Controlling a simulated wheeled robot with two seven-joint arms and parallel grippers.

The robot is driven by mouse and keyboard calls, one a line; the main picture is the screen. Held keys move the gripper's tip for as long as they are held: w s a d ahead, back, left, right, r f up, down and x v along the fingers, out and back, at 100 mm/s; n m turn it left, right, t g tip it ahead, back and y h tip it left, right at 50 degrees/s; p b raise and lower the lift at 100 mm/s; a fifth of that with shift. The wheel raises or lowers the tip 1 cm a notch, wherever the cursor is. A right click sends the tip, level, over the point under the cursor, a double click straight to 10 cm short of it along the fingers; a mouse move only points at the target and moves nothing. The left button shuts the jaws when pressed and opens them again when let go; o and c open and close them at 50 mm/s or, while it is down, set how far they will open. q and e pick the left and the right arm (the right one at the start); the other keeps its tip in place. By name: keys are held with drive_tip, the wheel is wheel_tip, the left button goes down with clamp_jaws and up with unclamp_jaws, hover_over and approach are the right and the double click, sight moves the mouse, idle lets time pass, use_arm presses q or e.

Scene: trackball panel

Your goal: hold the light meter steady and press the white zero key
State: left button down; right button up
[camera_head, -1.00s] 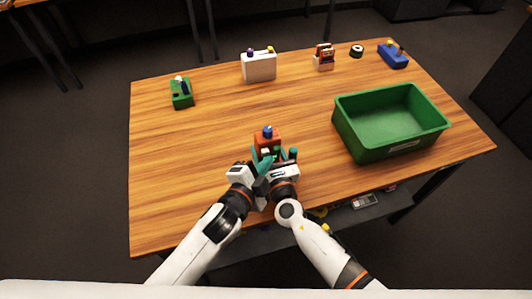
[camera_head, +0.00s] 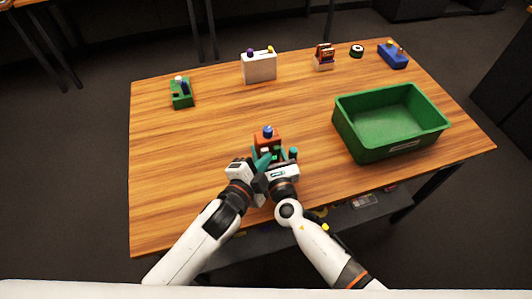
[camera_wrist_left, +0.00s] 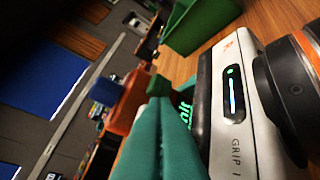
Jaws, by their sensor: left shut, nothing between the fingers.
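The red-orange box with a blue knob, which I take as the light meter (camera_head: 267,139), stands near the table's front middle. It also shows in the left wrist view (camera_wrist_left: 128,102). A small white patch (camera_head: 264,151) on its near side may be the white key. My left gripper (camera_head: 265,157) is shut and empty, its teal fingertips close to the box's near side; contact cannot be told. My right gripper (camera_head: 284,156) is at the box's near right side, one teal finger visible to the right. The left hand hides part of it, so its grip is unclear.
A green bin (camera_head: 390,120) stands to the right. At the back are a green device (camera_head: 181,93), a white box (camera_head: 259,67), a small red and white device (camera_head: 323,57), a black round item (camera_head: 357,51) and a blue device (camera_head: 392,55).

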use_arm(q)
drive_tip(key=shift+s, duration=0.1)
drive_tip(key=shift+s+d, duration=0.25)
drive_tip(key=shift+s, duration=0.5)
drive_tip(key=shift+s, duration=0.1)
drive_tip(key=s, duration=0.1)
drive_tip(key=s+d, duration=0.1)
drive_tip(key=s, duration=0.2)
drive_tip(key=shift+s+d, duration=0.3)
idle(0.6)
drive_tip(key=s+a+r, duration=0.3)
drive_tip(key=s+r, duration=0.1)
drive_tip(key=s, duration=0.3)
drive_tip(key=shift+a+r, duration=0.3)
drive_tip(key=shift+r, duration=0.1)
idle(0.5)
